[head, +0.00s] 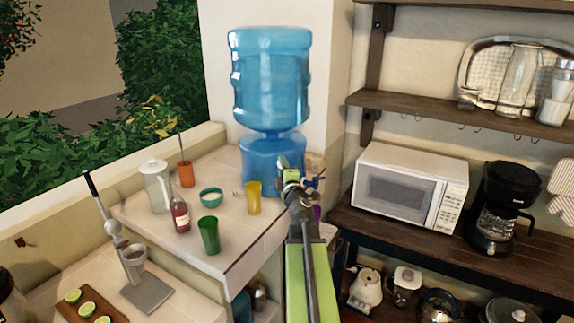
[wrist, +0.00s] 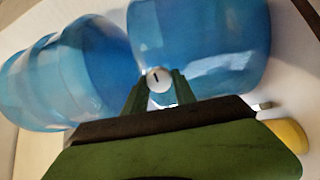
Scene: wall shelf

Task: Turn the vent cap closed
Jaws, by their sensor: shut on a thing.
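The vent cap (wrist: 157,76) is a small white disc with a short dark mark on its face, against the blue water dispenser. In the wrist view the mark runs nearly upright. My gripper (wrist: 159,89) has its two dark green fingers on either side of the cap, shut on it. In the head view my gripper (head: 289,172) reaches the front right of the dispenser's blue base (head: 258,157), below the big blue bottle (head: 270,88). The cap itself cannot be made out in the head view, where my gripper covers that spot.
A yellow cup (head: 254,198) stands close left of my arm, with a green cup (head: 209,235), a red bottle (head: 181,216) and a teal bowl (head: 211,197) farther left. A white microwave (head: 408,188) sits on the shelf to the right.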

